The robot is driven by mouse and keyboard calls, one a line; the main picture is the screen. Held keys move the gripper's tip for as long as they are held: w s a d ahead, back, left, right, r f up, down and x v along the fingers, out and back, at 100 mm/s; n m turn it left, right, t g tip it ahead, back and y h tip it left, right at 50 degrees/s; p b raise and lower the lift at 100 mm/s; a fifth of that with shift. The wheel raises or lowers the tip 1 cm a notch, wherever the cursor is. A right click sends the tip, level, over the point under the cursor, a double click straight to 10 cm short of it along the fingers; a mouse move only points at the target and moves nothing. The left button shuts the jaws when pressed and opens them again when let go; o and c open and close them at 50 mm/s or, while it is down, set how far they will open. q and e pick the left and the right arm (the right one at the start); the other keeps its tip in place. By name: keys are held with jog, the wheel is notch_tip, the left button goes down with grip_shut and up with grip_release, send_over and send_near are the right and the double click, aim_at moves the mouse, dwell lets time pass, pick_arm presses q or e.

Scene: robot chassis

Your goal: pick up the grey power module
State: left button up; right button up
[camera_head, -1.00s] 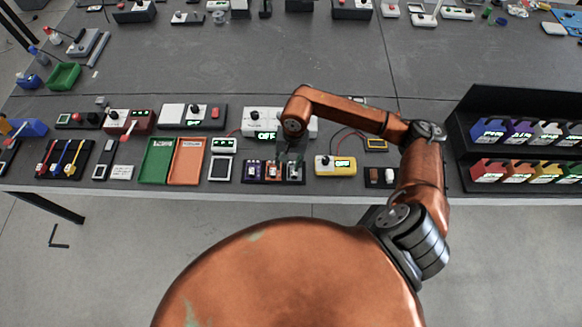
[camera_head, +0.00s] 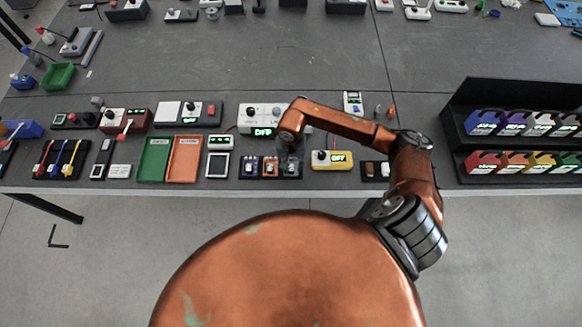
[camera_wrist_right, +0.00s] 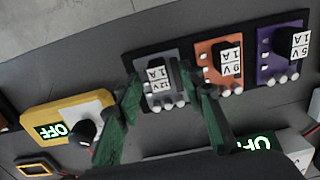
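The grey power module (camera_wrist_right: 171,63), marked 12V 1A, sits in a dark holder (camera_wrist_right: 252,37) beside an orange module (camera_wrist_right: 207,52) and a purple module (camera_wrist_right: 275,43). In the head view the grey module is mostly hidden under my right gripper (camera_head: 290,160), at the right end of the row. In the right wrist view my right gripper (camera_wrist_right: 164,82) is open, with its two green fingers on either side of the grey module's dark raised block. Contact with the block cannot be told. My left gripper is not in view.
A yellow box reading OFF (camera_head: 332,160) stands right of the holder. A white box with a display (camera_head: 257,117) stands behind it. Green (camera_head: 154,160) and orange trays (camera_head: 184,160) lie left, and a black rack (camera_head: 461,150) stands right. The table's middle is clear.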

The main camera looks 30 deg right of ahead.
aim_at(291, 166)
jog(key=shift+c, duration=0.4)
grip_shut()
jog(key=shift+r, duration=0.15)
jog(key=shift+r, duration=0.25)
notch_tip(291, 166, up, 2)
jog(key=shift+w+r+b, duration=0.1)
jog(key=shift+r+b, duration=0.15)
jog(key=shift+b, duration=0.15)
jog(key=s+a+r+b, duration=0.1)
jog(key=s+a+r, duration=0.7)
jog(key=s, duration=0.3)
jog(key=shift+s+a+r, duration=0.2)
jog(key=shift+a+r, duration=0.05)
jog(key=shift+r, duration=0.65)
